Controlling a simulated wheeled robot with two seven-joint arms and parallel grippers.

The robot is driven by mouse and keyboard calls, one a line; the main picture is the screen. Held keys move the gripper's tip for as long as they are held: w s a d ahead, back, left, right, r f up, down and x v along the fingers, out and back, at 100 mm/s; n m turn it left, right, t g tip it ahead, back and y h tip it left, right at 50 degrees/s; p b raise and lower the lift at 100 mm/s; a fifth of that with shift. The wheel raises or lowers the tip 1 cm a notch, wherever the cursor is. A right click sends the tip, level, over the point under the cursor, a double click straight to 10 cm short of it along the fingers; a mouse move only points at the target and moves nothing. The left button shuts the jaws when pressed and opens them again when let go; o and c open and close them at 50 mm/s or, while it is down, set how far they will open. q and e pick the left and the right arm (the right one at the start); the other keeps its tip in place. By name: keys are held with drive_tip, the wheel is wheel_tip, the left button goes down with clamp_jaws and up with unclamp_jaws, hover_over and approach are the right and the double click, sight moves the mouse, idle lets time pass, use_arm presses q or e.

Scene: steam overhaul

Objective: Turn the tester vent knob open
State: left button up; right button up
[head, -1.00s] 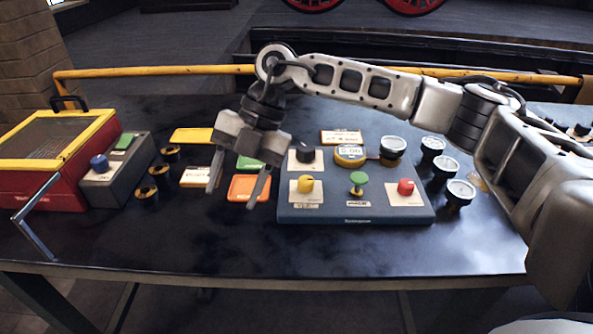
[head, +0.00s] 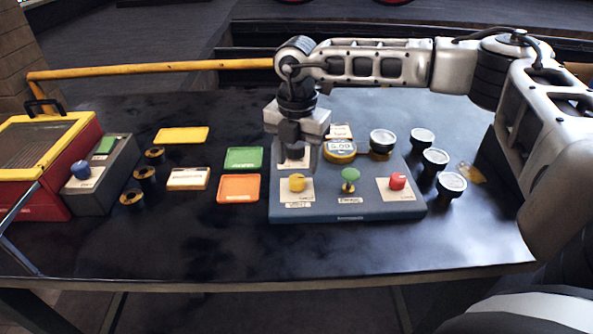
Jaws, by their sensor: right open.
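The blue tester panel (head: 380,208) lies on the dark table. Along its front are a yellow knob (head: 297,183), a green mushroom-shaped button (head: 350,176) and a red knob (head: 397,181). My right gripper (head: 298,160) is open and points down over the panel's back left, behind the yellow knob. It hides the black knob there; contact cannot be made out. A round digital gauge (head: 340,149) sits just right of it. My left gripper is out of view.
Several white-topped gauges or caps stand at the panel's right, one (head: 452,184) near its edge. Left are an orange tray (head: 239,188), a green tray (head: 244,158), a yellow tray (head: 183,135), brass rings and a grey box (head: 105,180). The front table strip is clear.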

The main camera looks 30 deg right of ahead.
sight(297, 178)
drive_tip(key=shift+f, duration=2.4)
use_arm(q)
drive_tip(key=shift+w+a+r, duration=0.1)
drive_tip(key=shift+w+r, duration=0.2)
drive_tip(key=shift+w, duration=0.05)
use_arm(e)
drive_tip(key=c, duration=1)
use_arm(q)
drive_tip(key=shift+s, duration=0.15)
use_arm(e)
drive_tip(key=shift+o, duration=0.2)
